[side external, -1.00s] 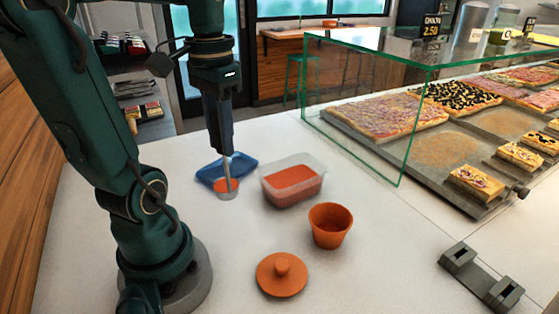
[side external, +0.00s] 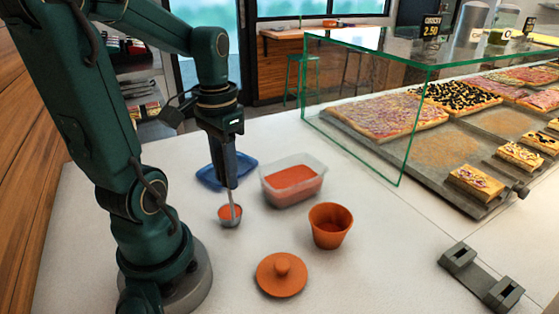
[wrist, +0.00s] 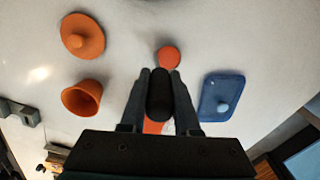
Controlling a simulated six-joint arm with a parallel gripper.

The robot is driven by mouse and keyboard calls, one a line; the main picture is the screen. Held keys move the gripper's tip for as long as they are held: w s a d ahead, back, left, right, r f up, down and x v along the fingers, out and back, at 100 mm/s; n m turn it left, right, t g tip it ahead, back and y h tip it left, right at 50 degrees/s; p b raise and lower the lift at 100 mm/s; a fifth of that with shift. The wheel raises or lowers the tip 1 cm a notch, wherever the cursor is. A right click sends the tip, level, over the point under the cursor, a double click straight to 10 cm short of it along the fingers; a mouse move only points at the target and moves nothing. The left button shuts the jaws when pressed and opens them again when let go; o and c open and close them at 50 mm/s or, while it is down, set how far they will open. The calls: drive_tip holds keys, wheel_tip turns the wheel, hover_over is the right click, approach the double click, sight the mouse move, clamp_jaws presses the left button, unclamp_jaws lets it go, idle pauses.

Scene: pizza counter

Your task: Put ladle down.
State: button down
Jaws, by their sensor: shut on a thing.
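My gripper (side external: 229,186) points straight down and is shut on the ladle's handle. In the wrist view my gripper (wrist: 160,82) has the dark handle end between its fingers. The ladle (side external: 230,216) hangs upright with its small bowl low over the white counter, left of the sauce container. The bowl holds red sauce, which also shows in the wrist view as the ladle's round red bowl (wrist: 169,57). I cannot tell whether the bowl touches the counter.
The clear container (side external: 270,189) of red sauce stands right of the ladle, with a blue lid (side external: 246,168) behind. An orange pot (side external: 329,236) and its lid (side external: 281,278) are nearer. A grey bracket (side external: 482,277) and glass case (side external: 385,110) are right.

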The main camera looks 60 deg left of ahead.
drive_tip(key=shift+f, duration=0.1)
drive_tip(key=c, duration=0.6)
unclamp_jaws()
drive_tip(key=shift+c, duration=0.2)
wheel_tip(320, 180, up, 12)
drive_tip(key=shift+r, duration=0.1)
drive_tip(key=shift+w+d, duration=0.1)
drive_tip(key=shift+d, duration=0.2)
drive_tip(key=w+d+f+m+t, duration=0.1)
drive_tip(key=d+f+m+t, duration=0.2)
drive_tip(key=d, duration=0.7)
drive_tip(key=shift+w+d+f+m+t, duration=0.15)
drive_tip(key=shift+d+f+m+t, duration=0.15)
drive_tip(key=shift+f+t, duration=1.5)
drive_tip(key=shift+f+g, duration=0.45)
drive_tip(key=shift+g, duration=0.05)
